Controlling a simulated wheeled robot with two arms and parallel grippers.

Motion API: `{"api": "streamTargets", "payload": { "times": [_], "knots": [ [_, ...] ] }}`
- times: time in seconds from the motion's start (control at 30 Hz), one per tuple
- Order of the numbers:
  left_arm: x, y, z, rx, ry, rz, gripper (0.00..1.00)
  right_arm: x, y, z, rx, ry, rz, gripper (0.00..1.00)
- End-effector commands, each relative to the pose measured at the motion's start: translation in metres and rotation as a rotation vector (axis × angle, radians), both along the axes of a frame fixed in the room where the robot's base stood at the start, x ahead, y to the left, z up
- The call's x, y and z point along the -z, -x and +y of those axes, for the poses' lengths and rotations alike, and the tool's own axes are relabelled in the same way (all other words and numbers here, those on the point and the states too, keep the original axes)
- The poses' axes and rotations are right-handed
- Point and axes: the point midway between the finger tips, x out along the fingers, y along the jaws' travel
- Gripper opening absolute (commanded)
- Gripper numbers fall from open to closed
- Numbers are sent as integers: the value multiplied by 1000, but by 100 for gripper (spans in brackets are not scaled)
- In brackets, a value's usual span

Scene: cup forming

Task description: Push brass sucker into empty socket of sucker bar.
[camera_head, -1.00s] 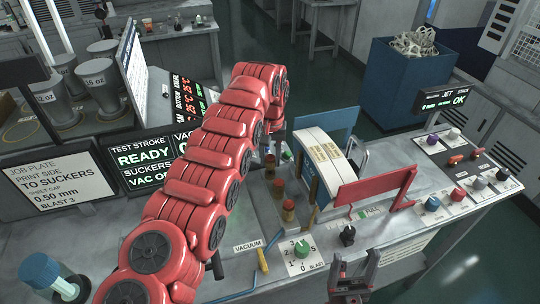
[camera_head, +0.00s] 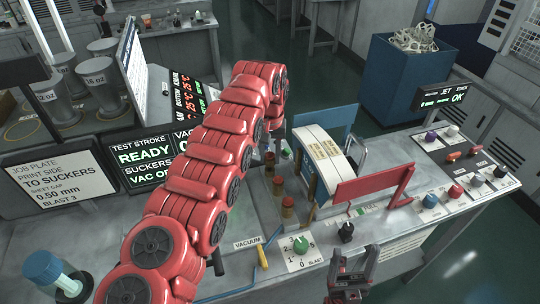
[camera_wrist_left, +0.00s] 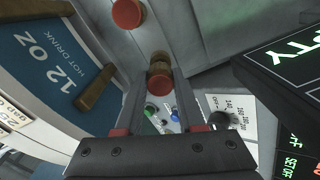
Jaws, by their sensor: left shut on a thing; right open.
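In the left wrist view a brass sucker (camera_wrist_left: 160,66) with a red cup sits between the fingertips of my left gripper (camera_wrist_left: 158,76), which is shut on it. Another red-topped sucker (camera_wrist_left: 127,13) stands beyond it. I cannot tell whether the held sucker touches a socket. My right gripper (camera_head: 350,280) is open and empty at the bench's front edge.
A blue and white cup-paper stack (camera_head: 322,155) and a red plate (camera_head: 372,187) stand right of the suckers. A vacuum lever (camera_head: 263,258) and green dial (camera_head: 300,244) lie in front. Display screens (camera_head: 142,152) stand to the left.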

Motion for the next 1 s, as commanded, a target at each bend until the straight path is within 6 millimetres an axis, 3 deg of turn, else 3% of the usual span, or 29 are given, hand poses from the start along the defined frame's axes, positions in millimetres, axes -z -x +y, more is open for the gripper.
{"api": "streamTargets", "payload": {
  "times": [1.0],
  "knots": [
    [1, 4, 0, 0, 0, 0, 0, 34, 0, 0, 0, 0, 2, 73]
  ]
}}
